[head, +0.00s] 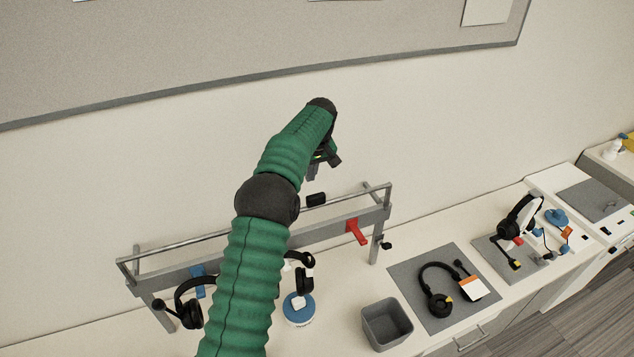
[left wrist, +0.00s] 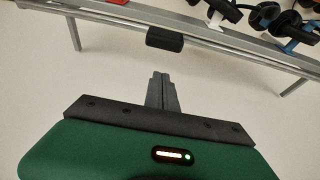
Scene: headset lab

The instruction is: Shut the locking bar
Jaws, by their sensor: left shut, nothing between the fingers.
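The rack's thin silver bar (head: 190,242) runs along the top of a grey beam (head: 332,228). A black grip (head: 316,200) sits by the bar near my arm, and also shows in the left wrist view (left wrist: 165,39). My left gripper (head: 313,173) is above and behind the rack, near the wall. Its closed fingers (left wrist: 161,78) are empty and point toward the grip, with a gap between them in the wrist view. My left arm hides the middle of the rack. I cannot tell how the bar's ends are seated. My right gripper is not in view.
A red hook (head: 357,231) and a blue hook (head: 197,280) are on the beam. Headsets hang at the left (head: 189,310) and middle (head: 305,282).

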